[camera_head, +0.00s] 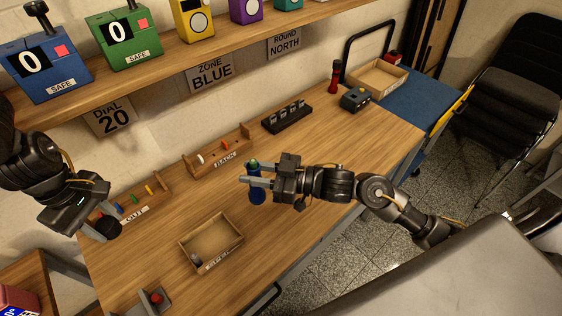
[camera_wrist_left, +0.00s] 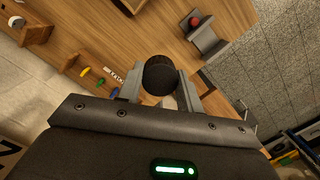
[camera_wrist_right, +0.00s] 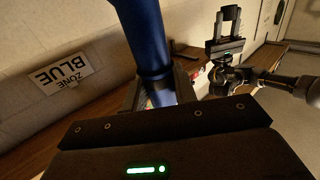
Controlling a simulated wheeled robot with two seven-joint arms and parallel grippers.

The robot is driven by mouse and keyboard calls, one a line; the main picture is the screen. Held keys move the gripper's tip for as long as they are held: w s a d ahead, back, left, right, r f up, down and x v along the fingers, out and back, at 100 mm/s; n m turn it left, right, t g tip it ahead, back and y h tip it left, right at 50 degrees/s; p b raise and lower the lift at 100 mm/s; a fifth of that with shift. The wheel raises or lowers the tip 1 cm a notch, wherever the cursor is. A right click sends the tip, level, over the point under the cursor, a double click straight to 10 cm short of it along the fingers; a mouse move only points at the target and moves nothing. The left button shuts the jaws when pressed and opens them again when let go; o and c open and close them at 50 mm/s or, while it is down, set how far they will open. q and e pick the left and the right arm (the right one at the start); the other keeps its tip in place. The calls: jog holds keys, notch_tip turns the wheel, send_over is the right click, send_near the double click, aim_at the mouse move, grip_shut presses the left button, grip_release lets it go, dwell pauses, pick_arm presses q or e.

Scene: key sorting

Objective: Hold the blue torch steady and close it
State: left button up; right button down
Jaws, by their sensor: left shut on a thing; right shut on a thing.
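The blue torch (camera_head: 257,194) stands roughly upright above the middle of the table, with a small green part (camera_head: 254,163) showing at its top. My right gripper (camera_head: 258,176) is shut around its body. In the right wrist view the blue body (camera_wrist_right: 145,40) runs between the fingers of my right gripper (camera_wrist_right: 162,95). My left gripper (camera_head: 102,225) is at the left, apart from the torch, shut on a round black piece (camera_head: 108,229) that looks like a cap. The black piece (camera_wrist_left: 160,76) also shows between the fingers in the left wrist view; its inside is hidden.
The OUT rack (camera_head: 158,203) holds coloured pieces, near my left gripper. The BACK rack (camera_head: 235,158) and a black rack (camera_head: 272,126) stand along the wall. A shallow wooden box (camera_head: 236,238) and a red button (camera_head: 156,298) are nearer the front. Free tabletop lies between them.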

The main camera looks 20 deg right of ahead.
jog(key=a+g, duration=0.1)
jog(key=a+n+g+y, duration=0.1)
jog(key=a, duration=0.1)
jog(key=a+n+g, duration=0.1)
jog(key=a, duration=0.1)
jog(key=shift+w+f+y, duration=0.25)
jog(key=shift+y, duration=0.15)
pick_arm(q)
jog(key=d+r+n, duration=0.3)
jog(key=d+n, duration=0.2)
jog(key=d, duration=0.4)
jog(key=w+d+r+n+t, duration=0.1)
jog(key=d+r+n, duration=0.2)
jog(key=d+n, duration=0.3)
jog(key=w+d+r+n, duration=0.1)
jog(key=d+r+n, duration=0.3)
jog(key=d, duration=0.8)
jog(key=shift+d+n+t, duration=0.4)
jog(key=shift+n, duration=0.6)
jog(key=shift+f, duration=2)
jog(key=shift+f, duration=0.85)
